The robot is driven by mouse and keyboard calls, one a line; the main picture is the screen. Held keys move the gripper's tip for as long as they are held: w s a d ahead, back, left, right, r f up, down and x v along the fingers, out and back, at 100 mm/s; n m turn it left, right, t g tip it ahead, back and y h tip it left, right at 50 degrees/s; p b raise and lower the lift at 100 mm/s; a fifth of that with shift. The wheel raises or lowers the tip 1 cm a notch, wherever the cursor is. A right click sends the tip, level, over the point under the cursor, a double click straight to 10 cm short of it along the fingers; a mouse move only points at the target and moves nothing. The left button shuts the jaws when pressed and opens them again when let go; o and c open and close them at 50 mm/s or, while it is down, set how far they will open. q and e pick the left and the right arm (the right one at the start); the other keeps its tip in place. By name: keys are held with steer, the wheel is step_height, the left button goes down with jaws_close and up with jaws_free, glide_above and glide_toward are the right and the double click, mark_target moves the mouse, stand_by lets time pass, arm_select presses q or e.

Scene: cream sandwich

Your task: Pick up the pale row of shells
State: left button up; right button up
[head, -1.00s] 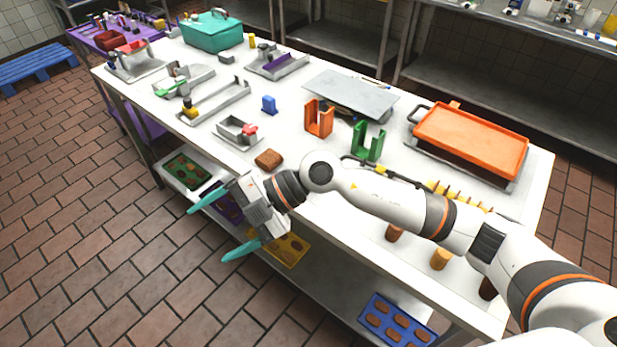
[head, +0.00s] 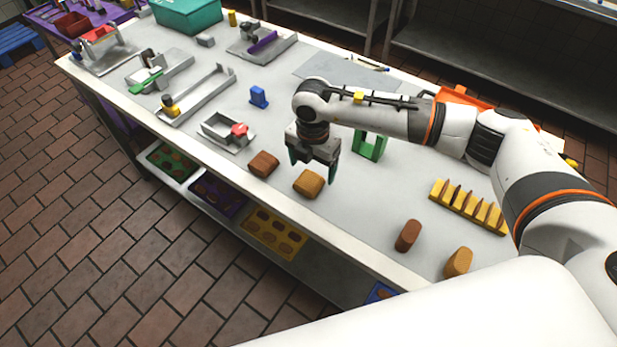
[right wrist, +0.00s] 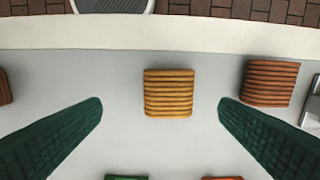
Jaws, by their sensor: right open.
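A golden-tan row of shells (head: 308,183) lies on the white table near its front edge. In the right wrist view the same row (right wrist: 168,93) sits between my spread dark green fingers, apart from both. My right gripper (head: 314,172) is open and empty, pointing down just above and behind this row. A browner row (head: 263,163) lies to its left in the head view and shows at the right of the wrist view (right wrist: 270,82). A reddish-brown row (head: 408,235) and another golden one (head: 458,262) stand further right. My left gripper is not in view.
A green stand (head: 369,146) is behind my right gripper, partly hidden by my arm. A yellow rack (head: 468,206) with several slots stands to the right. A metal holder with a red part (head: 228,131) and a blue block (head: 259,96) are to the left.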

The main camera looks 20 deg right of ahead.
mark_target(309, 179)
steer(key=shift+w+f, duration=0.2)
steer(key=shift+f, duration=0.7)
steer(key=f, duration=0.1)
steer(key=f+p, duration=0.1)
steer(key=f, duration=0.1)
steer(key=f+p, duration=0.1)
steer(key=shift+w+a+f, duration=0.15)
steer(key=shift+w+a, duration=0.1)
steer(key=shift+w, duration=0.05)
steer(key=shift+f, duration=0.55)
steer(key=c, duration=1)
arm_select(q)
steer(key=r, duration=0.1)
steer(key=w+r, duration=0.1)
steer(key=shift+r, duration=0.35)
arm_select(e)
steer(key=shift+c, duration=0.2)
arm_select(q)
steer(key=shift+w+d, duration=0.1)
arm_select(e)
steer(key=shift+w+r, duration=0.1)
steer(key=shift+r, duration=0.05)
